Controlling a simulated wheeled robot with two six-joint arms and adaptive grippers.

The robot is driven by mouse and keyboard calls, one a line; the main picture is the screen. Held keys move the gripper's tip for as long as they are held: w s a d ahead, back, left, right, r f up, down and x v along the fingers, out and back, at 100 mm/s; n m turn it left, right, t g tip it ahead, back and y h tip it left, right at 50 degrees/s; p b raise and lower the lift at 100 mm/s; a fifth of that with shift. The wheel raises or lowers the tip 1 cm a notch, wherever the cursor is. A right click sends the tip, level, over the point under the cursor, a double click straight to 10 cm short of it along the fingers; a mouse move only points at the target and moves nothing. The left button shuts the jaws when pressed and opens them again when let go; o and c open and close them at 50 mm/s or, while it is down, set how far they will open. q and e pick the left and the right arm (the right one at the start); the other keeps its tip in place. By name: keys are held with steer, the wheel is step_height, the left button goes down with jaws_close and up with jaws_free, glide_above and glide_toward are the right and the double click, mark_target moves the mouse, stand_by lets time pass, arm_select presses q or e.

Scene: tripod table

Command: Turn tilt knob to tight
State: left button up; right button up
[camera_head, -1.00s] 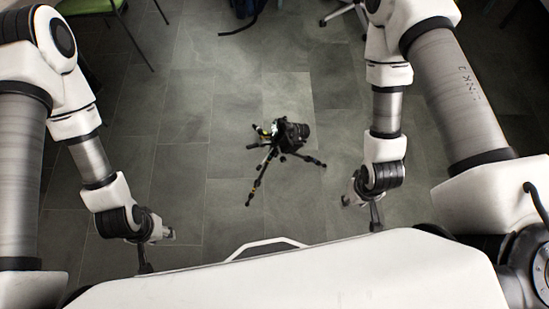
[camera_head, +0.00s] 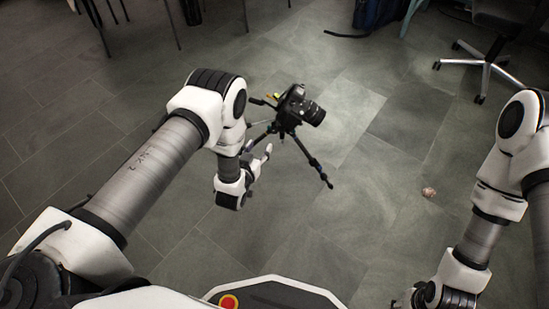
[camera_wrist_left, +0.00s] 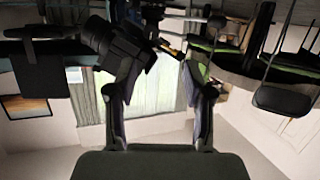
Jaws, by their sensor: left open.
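A black camera (camera_head: 300,106) sits on a small dark tripod (camera_head: 314,163) standing on the floor. My left gripper (camera_head: 262,158) is beside the tripod, below and left of the camera. In the left wrist view, my left gripper (camera_wrist_left: 160,68) is open, with its fingers spread apart. The camera (camera_wrist_left: 112,46) shows there at the upper left, close to the left finger. A dark handle with a yellow mark (camera_wrist_left: 172,50) lies in line with the gap between the fingers. I cannot make out the tilt knob for certain. My right gripper (camera_head: 404,300) is low at the right, mostly cut off.
An office chair base (camera_head: 485,62) stands at the upper right. A small round object (camera_head: 429,192) lies on the floor right of the tripod. A blue bag (camera_head: 375,12) is at the back. The tiled floor around the tripod is mostly clear.

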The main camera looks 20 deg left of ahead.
mark_target(274, 132)
arm_select(q)
steer(key=w+f+t+b, duration=0.1)
steer(key=w+b, duration=0.1)
steer(key=w, duration=0.1)
steer(key=w+d+f+t+b, duration=0.1)
steer(key=w+b, duration=0.2)
steer(key=w, duration=0.1)
steer(key=w+f+b, duration=0.1)
steer(key=w+b, duration=0.1)
steer(key=w, duration=0.2)
steer(key=shift+d+f+t+b, duration=0.35)
steer(key=shift+d+t+b, duration=0.05)
steer(key=shift+w, duration=0.1)
steer(key=shift+r, duration=0.1)
jaws_close()
arm_select(e)
step_height(274, 132, down, 11)
